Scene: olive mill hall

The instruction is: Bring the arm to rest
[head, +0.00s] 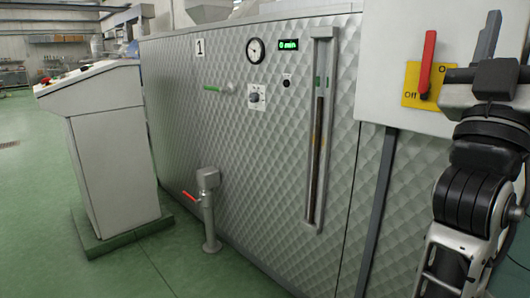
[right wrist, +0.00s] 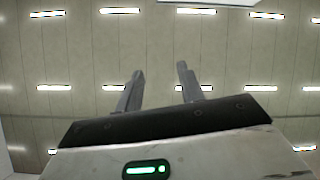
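My right arm rises along the right edge of the head view, with the right gripper (head: 507,38) pointing up at the top right, partly cut off by the frame. The right wrist view shows the right gripper (right wrist: 160,72) with its two fingers apart and nothing between them, against the ceiling. In the head view the gripper is in front of or beside a pale switch cabinet (head: 385,70), close to a red lever (head: 427,62) on a yellow plate marked "Off". Whether it touches the cabinet cannot be told. My left gripper is not in view.
A quilted metal machine (head: 280,140) with a gauge (head: 255,50) and a green display fills the middle. A red-handled valve (head: 208,210) stands on the floor before it. A control console (head: 105,150) stands at left. Green floor (head: 30,200) is free at far left.

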